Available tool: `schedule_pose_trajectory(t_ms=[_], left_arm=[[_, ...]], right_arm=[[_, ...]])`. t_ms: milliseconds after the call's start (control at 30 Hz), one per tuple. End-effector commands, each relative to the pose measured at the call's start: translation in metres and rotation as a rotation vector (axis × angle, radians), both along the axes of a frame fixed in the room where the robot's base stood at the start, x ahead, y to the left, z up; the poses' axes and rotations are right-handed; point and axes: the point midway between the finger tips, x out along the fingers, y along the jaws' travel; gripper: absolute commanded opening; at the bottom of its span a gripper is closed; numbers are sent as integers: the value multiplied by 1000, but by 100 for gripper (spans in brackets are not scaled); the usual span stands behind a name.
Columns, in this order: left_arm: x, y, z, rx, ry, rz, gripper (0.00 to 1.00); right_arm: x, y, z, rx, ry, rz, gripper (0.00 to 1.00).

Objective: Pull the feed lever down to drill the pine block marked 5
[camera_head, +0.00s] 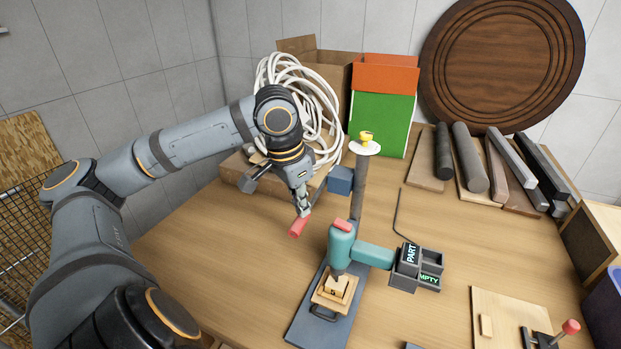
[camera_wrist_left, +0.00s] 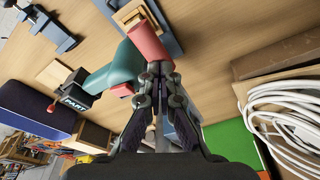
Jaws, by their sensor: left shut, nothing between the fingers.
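The teal drill press head (camera_head: 341,245) stands on a dark base plate at the table's middle. Its feed lever ends in a red grip (camera_head: 298,228), which points out to the left; the grip also shows in the left wrist view (camera_wrist_left: 148,40). A pale wood block (camera_head: 336,286) sits in a wooden holder under the drill head; I cannot read its mark. My left gripper (camera_head: 302,209) is shut and empty, its fingertips right at the red grip. In the left wrist view the grip lies just beyond the fingertips (camera_wrist_left: 159,72); I cannot tell if they touch. My right gripper is not in view.
A dark box with PART and EMPTY signs (camera_head: 411,253) stands right of the drill. Behind are a white coiled hose (camera_head: 325,90), a green and orange box (camera_head: 382,115) and dark bars (camera_head: 470,157). A board with a red-knobbed clamp (camera_head: 571,327) lies front right. The table's left front is clear.

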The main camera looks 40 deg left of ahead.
Motion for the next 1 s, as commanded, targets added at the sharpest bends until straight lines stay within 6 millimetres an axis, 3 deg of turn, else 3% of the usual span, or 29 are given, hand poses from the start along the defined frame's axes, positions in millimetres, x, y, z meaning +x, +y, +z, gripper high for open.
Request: schedule_pose_trajectory(t_ms=[1000], left_arm=[[0, 0, 50, 0, 0, 0, 0]], right_arm=[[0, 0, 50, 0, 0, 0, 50]])
